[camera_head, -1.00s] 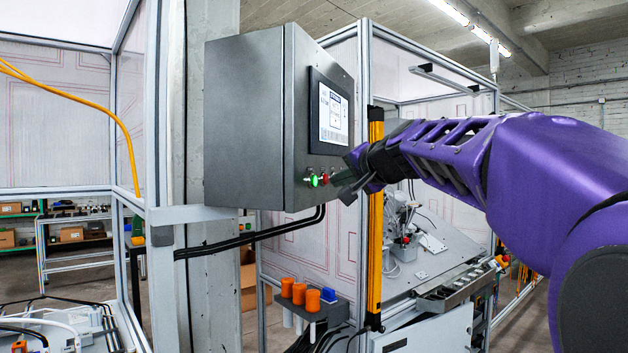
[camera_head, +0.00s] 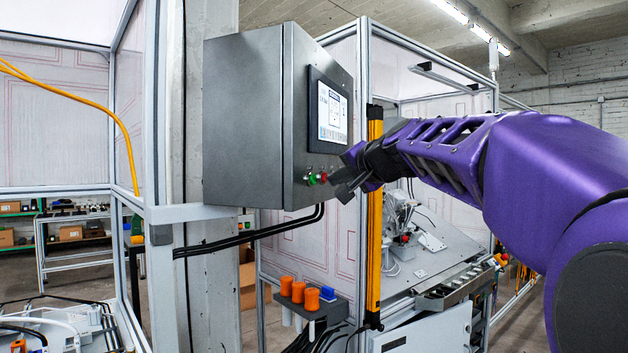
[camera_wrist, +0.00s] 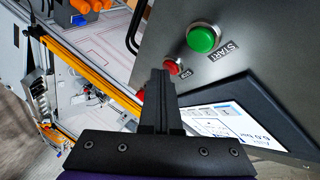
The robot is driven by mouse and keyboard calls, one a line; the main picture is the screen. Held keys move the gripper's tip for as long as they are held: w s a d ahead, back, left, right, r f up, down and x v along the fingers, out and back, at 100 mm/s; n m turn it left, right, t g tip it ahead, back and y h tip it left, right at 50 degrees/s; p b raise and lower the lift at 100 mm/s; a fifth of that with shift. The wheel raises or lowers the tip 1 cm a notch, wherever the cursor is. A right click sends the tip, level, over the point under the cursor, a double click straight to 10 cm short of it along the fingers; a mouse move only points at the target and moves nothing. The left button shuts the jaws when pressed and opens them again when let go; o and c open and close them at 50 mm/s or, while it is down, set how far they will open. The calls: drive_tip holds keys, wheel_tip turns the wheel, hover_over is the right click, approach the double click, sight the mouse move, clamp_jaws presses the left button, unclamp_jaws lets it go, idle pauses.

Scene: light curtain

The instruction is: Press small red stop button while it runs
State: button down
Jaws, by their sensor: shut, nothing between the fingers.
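The small red stop button (camera_wrist: 172,67) shows in the wrist view just beside the tip of my shut fingers, with a partly hidden label next to it. In the head view the red button (camera_head: 323,177) sits on the side face of the grey control box (camera_head: 243,120), right of the green button. My gripper (camera_head: 340,187) is shut and empty in front of this face. Its fingers (camera_wrist: 160,73) point at the panel near the red button in the wrist view. I cannot tell whether they touch it.
The green START button (camera_wrist: 203,38) is close to the red one. Another red part (camera_wrist: 140,96) is partly hidden behind my fingers. The touch screen (camera_head: 333,112) sits above the buttons. A yellow light curtain post (camera_head: 375,220) stands close, right of the box.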

drive_tip(key=shift+s+d+b, duration=0.3)
drive_tip(key=shift+d+b, duration=0.05)
drive_tip(key=shift+d, duration=0.15)
drive_tip(key=shift+d, duration=0.1)
drive_tip(key=d+b, duration=0.1)
drive_tip(key=s+d+b, duration=0.1)
drive_tip(key=d, duration=0.1)
drive_tip(key=s+d, duration=0.1)
drive_tip(key=shift+s+d+b, duration=0.1)
drive_tip(key=shift+d+b, duration=0.05)
drive_tip(key=shift+b, duration=0.25)
idle(0.5)
